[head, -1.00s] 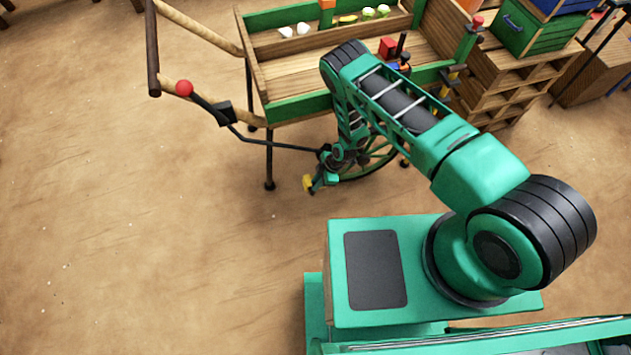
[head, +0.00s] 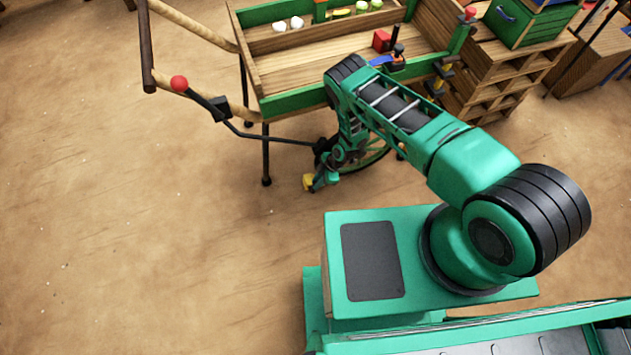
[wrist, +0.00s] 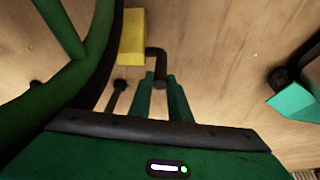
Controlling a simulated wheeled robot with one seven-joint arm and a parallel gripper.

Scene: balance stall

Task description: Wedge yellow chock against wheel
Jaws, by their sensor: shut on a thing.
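The yellow chock (head: 308,182) is a small block low near the ground, at the near left side of the cart's wheel (head: 378,158). In the wrist view the chock (wrist: 131,40) sits right beside the wheel's dark tyre (wrist: 101,45); I cannot tell whether they touch. A black bent handle (wrist: 160,54) runs from the chock to my gripper (wrist: 160,78), whose fingers are shut on it. In the head view my gripper (head: 322,180) is just right of the chock, and my arm hides part of the wheel.
The wooden cart (head: 290,101) stands over the wheel on thin legs (head: 266,150). A lever with a red knob (head: 179,83) reaches out to the left. Crates (head: 520,22) stand at the right. Open ground (head: 130,240) lies to the left.

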